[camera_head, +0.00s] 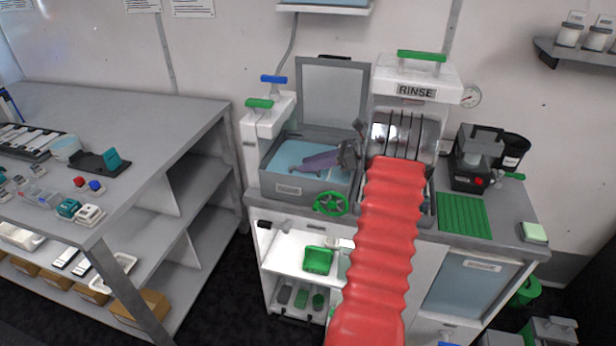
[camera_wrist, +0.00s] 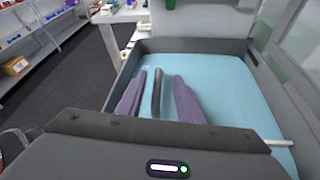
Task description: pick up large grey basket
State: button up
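My gripper (camera_head: 318,162) reaches into the grey basin (camera_head: 305,192) of blue liquid, left of the red arm cover. In the wrist view, my two purple fingers (camera_wrist: 158,90) are apart. A dark grey bar (camera_wrist: 156,92) stands between them, with a visible gap on each side. The bar looks like a handle, but I cannot tell whether it belongs to the large grey basket. No basket body shows clearly in either view.
The basin's lid (camera_head: 333,92) stands open behind it. The RINSE unit (camera_head: 416,82) is to the right, partly behind my arm. A green valve wheel (camera_head: 331,203) sits at the basin's front. A small green basket (camera_head: 318,260) is on the shelf below.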

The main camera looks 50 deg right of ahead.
jog(key=shift+x, duration=1.7)
jog(key=shift+s, duration=0.1)
jog(key=shift+c, duration=0.6)
grip_shut()
